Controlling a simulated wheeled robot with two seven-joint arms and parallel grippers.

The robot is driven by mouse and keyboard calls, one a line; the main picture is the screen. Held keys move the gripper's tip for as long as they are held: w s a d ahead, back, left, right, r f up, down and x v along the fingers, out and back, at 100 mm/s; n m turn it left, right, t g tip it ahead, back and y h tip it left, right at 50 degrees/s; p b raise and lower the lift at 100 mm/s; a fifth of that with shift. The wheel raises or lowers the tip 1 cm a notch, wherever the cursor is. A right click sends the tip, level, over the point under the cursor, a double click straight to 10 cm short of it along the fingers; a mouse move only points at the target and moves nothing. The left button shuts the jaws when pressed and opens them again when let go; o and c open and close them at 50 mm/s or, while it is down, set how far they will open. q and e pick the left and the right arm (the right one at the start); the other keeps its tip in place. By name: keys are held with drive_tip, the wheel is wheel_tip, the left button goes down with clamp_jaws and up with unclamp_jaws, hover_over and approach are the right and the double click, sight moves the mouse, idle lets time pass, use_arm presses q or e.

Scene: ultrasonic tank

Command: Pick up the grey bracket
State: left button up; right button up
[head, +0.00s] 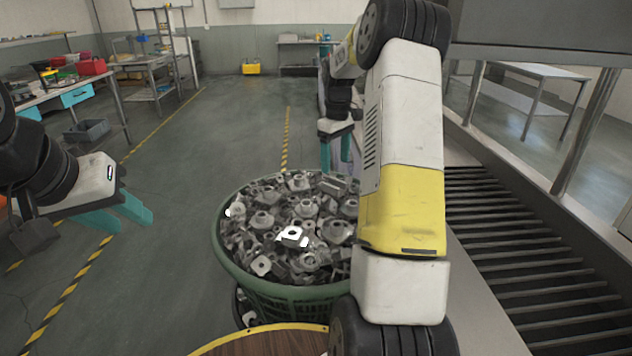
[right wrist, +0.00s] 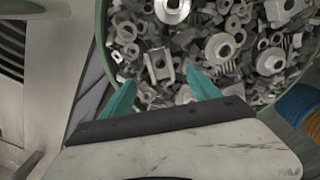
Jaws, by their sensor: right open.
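Many grey metal brackets and similar parts lie in a jumbled heap in a round green basket (head: 290,298). One bright grey bracket (head: 292,236) with a hole lies on top near the middle of the heap. In the right wrist view, a grey bracket (right wrist: 160,66) with a hole lies just ahead of the fingers; I cannot tell whether it is the same one. My right gripper (head: 337,150) is open and empty at the far edge of the basket; its teal fingers (right wrist: 160,92) point at the heap. My left gripper (head: 132,222) is open and empty, left of the basket.
A slatted roller conveyor (head: 530,260) runs along the right side. A round wooden top (head: 262,342) with a yellow rim is at the bottom. A workbench (head: 65,95) with a red box stands at the back left.

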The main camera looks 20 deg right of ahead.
sight(334, 182)
wheel_tip(334, 182, down, 8)
drive_tip(key=shift+w+f, duration=0.1)
drive_tip(key=shift+f, duration=0.15)
drive_tip(key=shift+r, duration=0.1)
clamp_jaws()
idle(0.4)
